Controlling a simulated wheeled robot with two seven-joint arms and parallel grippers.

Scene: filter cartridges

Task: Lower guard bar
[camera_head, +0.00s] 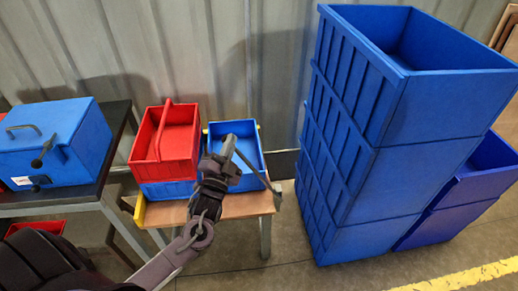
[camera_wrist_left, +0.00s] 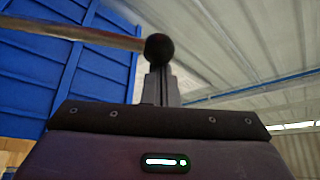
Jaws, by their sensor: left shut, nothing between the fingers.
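A thin grey bar (camera_head: 256,172), which looks like the guard bar, slopes down to the right across the blue tray's front corner in the head view. In the left wrist view a pale bar (camera_wrist_left: 75,33) comes in from the left and ends in a black ball knob (camera_wrist_left: 158,48). My left gripper (camera_head: 229,146) is over the blue tray, its fingers shut and empty. In the left wrist view the knob appears right at the fingertips of my left gripper (camera_wrist_left: 157,75); I cannot tell whether they touch. My right gripper is out of view.
The blue tray (camera_head: 252,134) and a red bin (camera_head: 178,137) stand on a small wooden table (camera_head: 252,206). A tall stack of blue crates (camera_head: 345,140) stands to the right. A blue box (camera_head: 62,150) with a handle sits on a dark table at left.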

